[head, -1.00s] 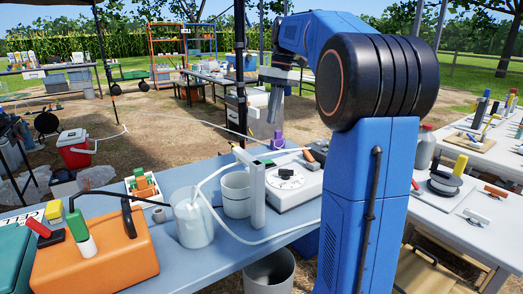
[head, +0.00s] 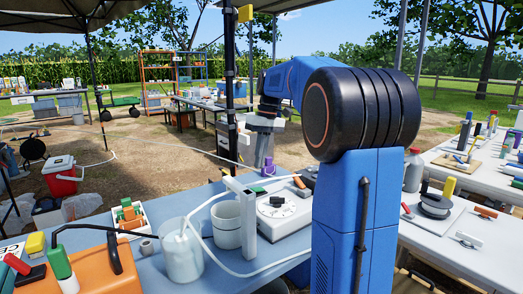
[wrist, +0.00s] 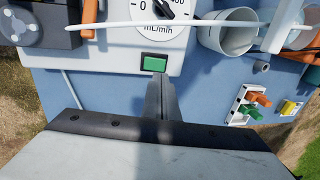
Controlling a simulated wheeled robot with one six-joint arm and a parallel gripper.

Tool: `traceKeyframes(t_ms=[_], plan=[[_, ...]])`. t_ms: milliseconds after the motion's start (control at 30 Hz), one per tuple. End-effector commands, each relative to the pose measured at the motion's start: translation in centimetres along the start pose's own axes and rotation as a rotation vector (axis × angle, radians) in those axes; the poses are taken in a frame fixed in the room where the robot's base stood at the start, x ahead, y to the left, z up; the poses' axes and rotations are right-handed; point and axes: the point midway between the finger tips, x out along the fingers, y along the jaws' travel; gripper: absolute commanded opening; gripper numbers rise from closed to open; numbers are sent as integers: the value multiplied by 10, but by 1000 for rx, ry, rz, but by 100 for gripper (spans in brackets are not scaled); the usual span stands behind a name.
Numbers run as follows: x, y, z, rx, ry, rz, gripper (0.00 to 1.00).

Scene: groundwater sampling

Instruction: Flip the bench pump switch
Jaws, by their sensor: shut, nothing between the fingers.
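The bench pump (head: 296,222) is a white box with a round dial on the blue table. Its dial and mL/min marking also show at the top of the wrist view (wrist: 115,55). Its green switch (wrist: 154,62) sits on the panel below the dial, and it is a small green patch at the pump's far edge in the head view (head: 257,189). My gripper (wrist: 158,82) is shut and empty, with its tips just below the switch in the wrist view. I cannot tell whether they touch it. In the head view my gripper (head: 263,158) hangs beyond the pump's far side.
A white post (head: 242,220), a grey cup (head: 227,225) and a clear beaker (head: 181,255) with tubing stand beside the pump. A tray (head: 146,223) with orange and green pieces lies farther left. A tent pole (head: 230,80) rises behind the table. Another bench (head: 470,225) is at right.

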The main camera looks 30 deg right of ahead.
Motion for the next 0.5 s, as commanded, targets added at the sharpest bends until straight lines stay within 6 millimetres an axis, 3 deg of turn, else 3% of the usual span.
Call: traceKeyframes(t_ms=[200, 500], plan=[[38, -1, 1, 0, -2, -1, 0], [70, 0, 0, 0, 0, 0, 0]])
